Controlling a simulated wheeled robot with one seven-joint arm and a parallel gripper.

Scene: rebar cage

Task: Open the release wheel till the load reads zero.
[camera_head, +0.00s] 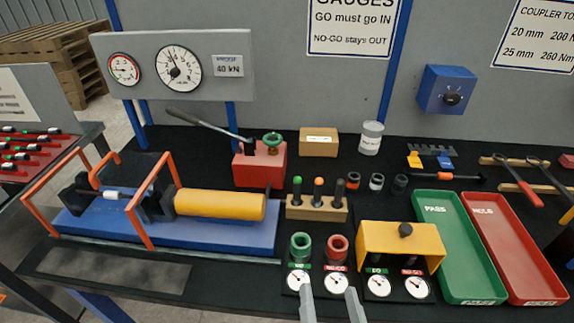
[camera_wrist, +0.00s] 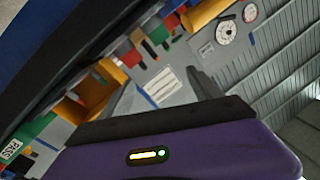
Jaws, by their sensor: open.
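The release wheel (camera_head: 272,139) is a small green handwheel on top of the red hand pump (camera_head: 260,165), whose long lever slants up to the left. The large white load dial (camera_head: 178,68) is on the grey panel behind, its needle pointing up and slightly left; its figures are too small to read. The dial also shows in the wrist view (camera_wrist: 226,33). My gripper (camera_head: 328,289) is open and empty at the bottom of the head view, well in front of the wheel and apart from it. The wheel cannot be made out in the wrist view.
A blue test bed (camera_head: 215,235) with a yellow cylinder (camera_head: 220,204) and orange guards lies left. Green (camera_head: 488,296) and red trays lie right.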

